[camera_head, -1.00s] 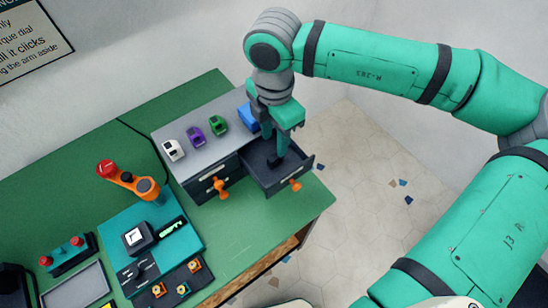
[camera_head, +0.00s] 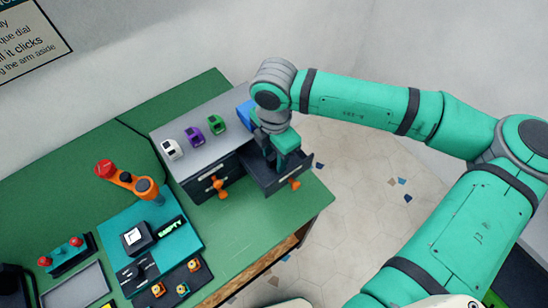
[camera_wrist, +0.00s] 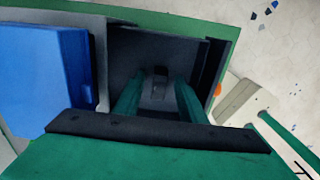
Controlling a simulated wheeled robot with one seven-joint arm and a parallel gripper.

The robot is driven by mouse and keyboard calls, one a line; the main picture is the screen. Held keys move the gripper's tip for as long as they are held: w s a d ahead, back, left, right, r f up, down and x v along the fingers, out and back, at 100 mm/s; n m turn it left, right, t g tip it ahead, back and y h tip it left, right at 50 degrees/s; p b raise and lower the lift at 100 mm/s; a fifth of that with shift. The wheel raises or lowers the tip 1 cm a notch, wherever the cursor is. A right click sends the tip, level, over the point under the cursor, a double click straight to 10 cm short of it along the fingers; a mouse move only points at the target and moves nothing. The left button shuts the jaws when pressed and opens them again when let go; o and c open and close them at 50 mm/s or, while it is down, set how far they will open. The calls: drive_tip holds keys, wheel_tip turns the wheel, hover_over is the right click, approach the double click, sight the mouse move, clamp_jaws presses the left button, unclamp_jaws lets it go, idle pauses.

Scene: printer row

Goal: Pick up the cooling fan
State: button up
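My gripper (camera_head: 281,162) reaches down into the open right drawer (camera_head: 262,183) of the grey cabinet. In the wrist view its two green fingers (camera_wrist: 157,92) stand apart inside the dark drawer. A small grey and black thing (camera_wrist: 158,82), possibly the cooling fan, shows between and beyond the fingers. A gap seems to remain on each side of it. Its shape is too dark and small to be sure of. In the head view my gripper and wrist hide most of the drawer's inside.
White (camera_head: 172,149), purple (camera_head: 194,137) and green (camera_head: 217,124) blocks and a blue box (camera_head: 244,114) sit on the cabinet top (camera_head: 190,120). The left drawer, with its orange handle (camera_head: 218,187), is shut. A teal printer-like unit (camera_head: 160,255) stands at front left. Floor lies right of the bench.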

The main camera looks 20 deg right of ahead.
drive_tip(key=shift+c, duration=0.7)
drive_tip(key=shift+a, duration=0.1)
clamp_jaws()
